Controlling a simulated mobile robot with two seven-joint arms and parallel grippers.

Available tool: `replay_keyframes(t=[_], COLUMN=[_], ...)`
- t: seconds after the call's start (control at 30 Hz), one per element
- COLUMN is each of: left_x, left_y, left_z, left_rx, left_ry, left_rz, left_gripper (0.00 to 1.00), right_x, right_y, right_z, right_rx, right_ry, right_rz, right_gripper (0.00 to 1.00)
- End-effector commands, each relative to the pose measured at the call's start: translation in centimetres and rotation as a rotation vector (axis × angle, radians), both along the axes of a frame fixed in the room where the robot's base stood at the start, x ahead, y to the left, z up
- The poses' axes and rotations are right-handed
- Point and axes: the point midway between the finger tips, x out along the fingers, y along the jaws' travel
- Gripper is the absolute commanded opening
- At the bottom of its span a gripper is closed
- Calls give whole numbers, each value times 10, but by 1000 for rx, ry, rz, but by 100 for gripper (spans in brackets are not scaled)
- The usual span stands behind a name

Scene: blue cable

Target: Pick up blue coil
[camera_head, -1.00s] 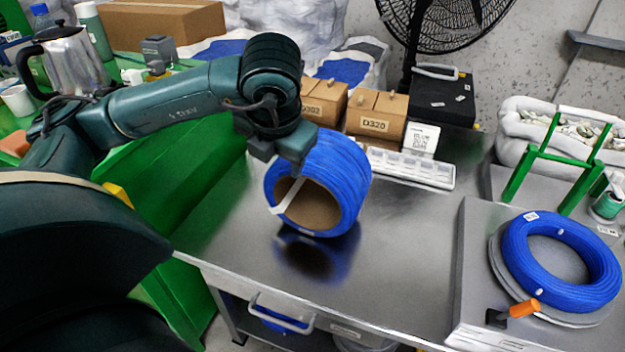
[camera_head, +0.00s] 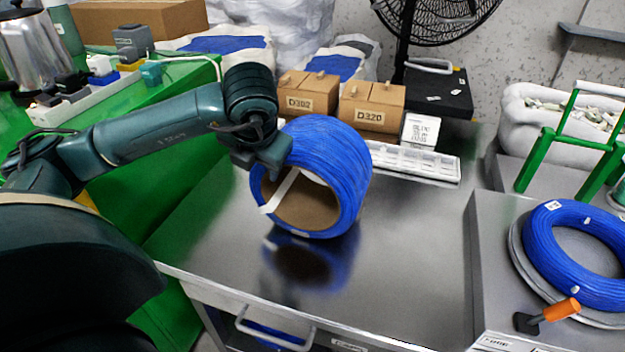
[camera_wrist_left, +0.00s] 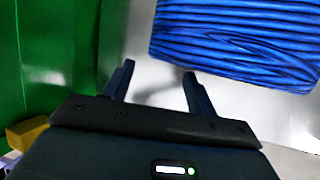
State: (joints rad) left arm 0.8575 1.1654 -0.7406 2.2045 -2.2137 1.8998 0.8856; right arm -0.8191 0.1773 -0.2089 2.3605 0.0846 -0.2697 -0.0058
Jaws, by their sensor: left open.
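A large blue coil (camera_head: 340,165) lies on its side on the metal table, its brown hollow core and a white strap facing the front left. A second, flatter blue coil (camera_head: 548,262) lies on a grey platform at the right. My left gripper (camera_head: 270,165) is at the upper left edge of the large coil, partly overlapping it in the head view. In the left wrist view my gripper (camera_wrist_left: 159,76) is open, with nothing between its fingers. The large coil's ribbed blue side (camera_wrist_left: 235,40) shows beyond and right of the fingers, apart from them. My right gripper is not in view.
Cardboard boxes (camera_head: 372,107) and a white tray (camera_head: 415,163) stand behind the large coil. A green bench (camera_head: 110,195) is close on the left. An orange-handled tool (camera_head: 561,310) and a green frame (camera_head: 560,140) are at the right. The table front (camera_head: 390,290) is clear.

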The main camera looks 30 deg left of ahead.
Motion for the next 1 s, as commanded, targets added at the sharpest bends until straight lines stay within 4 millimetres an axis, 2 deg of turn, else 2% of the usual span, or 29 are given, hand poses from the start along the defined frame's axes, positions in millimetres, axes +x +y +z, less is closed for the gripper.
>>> replay_keyframes(t=[0.3, 0.6, 1.0], left_x=[13, 15, 15], left_y=[18, 20, 20], left_z=[-38, -42, -42], left_rx=[0, 0, 0], left_ry=[3, 1, 0], left_rz=[1, -1, 0], left_gripper=[57, 57, 25], right_x=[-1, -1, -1], right_y=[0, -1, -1], right_z=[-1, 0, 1], right_rx=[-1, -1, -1], right_ry=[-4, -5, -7], right_rz=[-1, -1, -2], right_gripper=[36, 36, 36])
